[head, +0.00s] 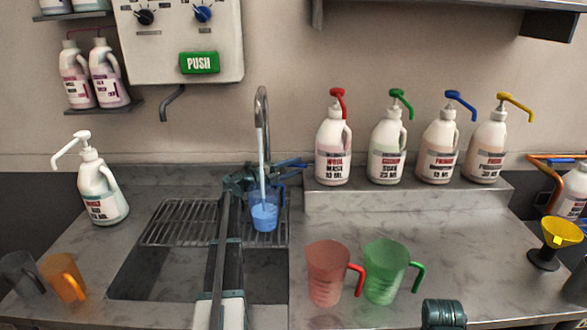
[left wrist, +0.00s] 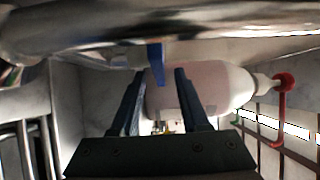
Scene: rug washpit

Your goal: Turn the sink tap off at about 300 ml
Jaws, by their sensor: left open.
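The chrome tap (head: 261,105) stands behind the sink, and a stream of water (head: 262,165) runs from its spout. The stream falls into a blue measuring jug (head: 264,218) on the drain grate. Water shows in the jug, but its graduations are too small to read. My left gripper (head: 284,167) is beside the tap, behind and above the jug. In the left wrist view, its dark fingers (left wrist: 158,75) are open. The tap's blue lever (left wrist: 155,60) hangs near the gap between the fingertips; contact cannot be told.
A red jug (head: 327,275) and a green jug (head: 384,272) stand right of the sink. Several pump bottles line the ledge (head: 400,201) behind. An orange jug (head: 62,277) and a white pump bottle (head: 100,195) stand left; a yellow funnel (head: 560,232) is far right.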

